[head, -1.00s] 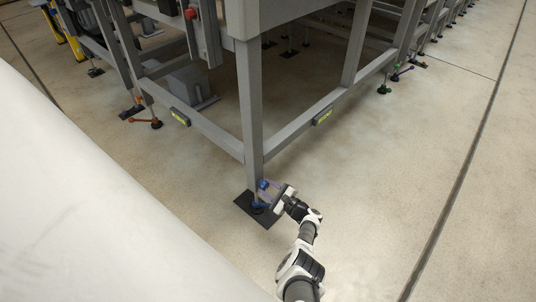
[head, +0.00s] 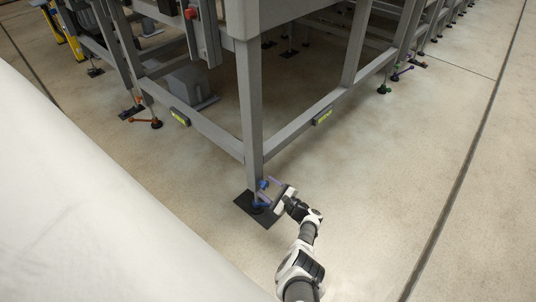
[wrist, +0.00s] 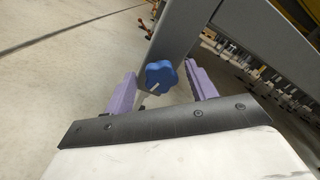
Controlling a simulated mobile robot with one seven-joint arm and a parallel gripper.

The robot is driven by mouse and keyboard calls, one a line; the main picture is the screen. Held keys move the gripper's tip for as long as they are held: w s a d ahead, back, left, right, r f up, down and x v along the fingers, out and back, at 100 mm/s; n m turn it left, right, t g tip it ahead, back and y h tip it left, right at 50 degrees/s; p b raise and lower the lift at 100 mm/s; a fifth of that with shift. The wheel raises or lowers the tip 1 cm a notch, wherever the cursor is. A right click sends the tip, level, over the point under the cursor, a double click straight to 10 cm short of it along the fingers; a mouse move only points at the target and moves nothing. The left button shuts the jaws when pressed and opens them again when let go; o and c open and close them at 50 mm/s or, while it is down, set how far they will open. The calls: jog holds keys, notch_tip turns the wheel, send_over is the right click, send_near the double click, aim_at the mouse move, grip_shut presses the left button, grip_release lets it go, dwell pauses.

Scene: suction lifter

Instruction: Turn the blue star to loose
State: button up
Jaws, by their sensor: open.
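The blue star (wrist: 161,75) is a lobed knob in the wrist view, in front of the grey leg (wrist: 183,30). In the head view the blue star (head: 263,184) is small, near the foot of the nearest leg (head: 251,120). My gripper (wrist: 160,88) is open, with one purple finger to each side of the star. Clear gaps show between the star and both fingers, and I see no contact. In the head view my gripper (head: 271,190) reaches the leg from the right.
A black mat (head: 243,204) lies under the leg, with a blue part (head: 259,205) low above it. Grey crossbars (head: 320,120) run back from the leg. Orange (head: 156,124) and green (head: 384,90) handles sit at other legs. The floor at right is clear.

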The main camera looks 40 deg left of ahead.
jog(key=s+d+p, duration=0.1)
jog(key=d+p, duration=0.2)
jog(key=d, duration=1)
jog(key=shift+d+p, duration=0.3)
jog(key=shift+p, duration=0.1)
jog(key=shift+d, duration=0.1)
